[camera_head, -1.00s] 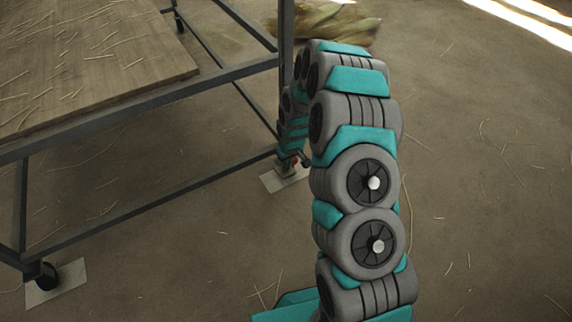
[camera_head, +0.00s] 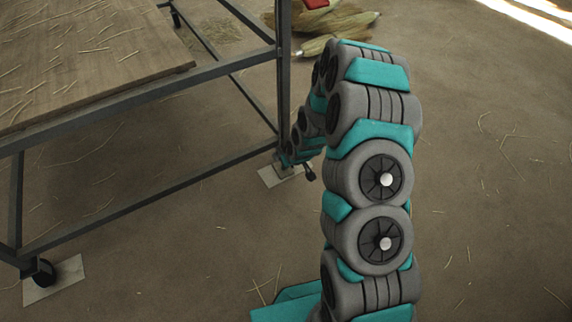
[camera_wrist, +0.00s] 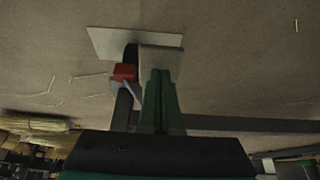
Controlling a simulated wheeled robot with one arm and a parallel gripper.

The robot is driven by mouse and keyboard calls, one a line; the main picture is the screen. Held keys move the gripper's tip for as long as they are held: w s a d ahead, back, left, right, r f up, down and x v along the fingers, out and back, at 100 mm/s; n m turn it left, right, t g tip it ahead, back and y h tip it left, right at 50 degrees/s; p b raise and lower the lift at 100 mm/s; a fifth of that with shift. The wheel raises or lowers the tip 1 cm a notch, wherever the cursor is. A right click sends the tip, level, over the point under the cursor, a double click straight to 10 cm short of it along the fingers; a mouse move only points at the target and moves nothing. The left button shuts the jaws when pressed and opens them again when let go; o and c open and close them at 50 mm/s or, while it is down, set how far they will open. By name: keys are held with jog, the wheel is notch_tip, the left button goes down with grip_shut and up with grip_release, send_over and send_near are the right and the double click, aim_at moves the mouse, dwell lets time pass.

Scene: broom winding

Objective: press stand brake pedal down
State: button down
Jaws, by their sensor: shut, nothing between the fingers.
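The stand (camera_head: 130,97) is a dark metal frame on caster wheels, at the left in the head view. Its near right caster rests on a pale floor plate (camera_head: 270,179), which also shows in the wrist view (camera_wrist: 105,41). A red pedal (camera_wrist: 124,72) sits beside this caster's dark wheel (camera_wrist: 131,53). My gripper (camera_wrist: 161,72) is shut and empty, its green fingers just right of the red pedal in the wrist view. I cannot tell whether they touch it. In the head view my arm's end hides the pedal and much of the caster.
A wooden top (camera_head: 90,55) strewn with straw lies on the stand. Another caster (camera_head: 43,272) stands on its own plate at the lower left. Straw bundles (camera_head: 335,30) lie on the floor behind my arm. The floor to the right is mostly clear.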

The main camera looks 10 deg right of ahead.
jog(key=shift+s+f, duration=0.2)
jog(key=shift+f, duration=0.5)
jog(key=shift+f, duration=0.15)
jog(key=s+p+v, duration=0.1)
jog(key=v, duration=1.3)
jog(key=shift+d+f, duration=0.2)
dwell(0.4)
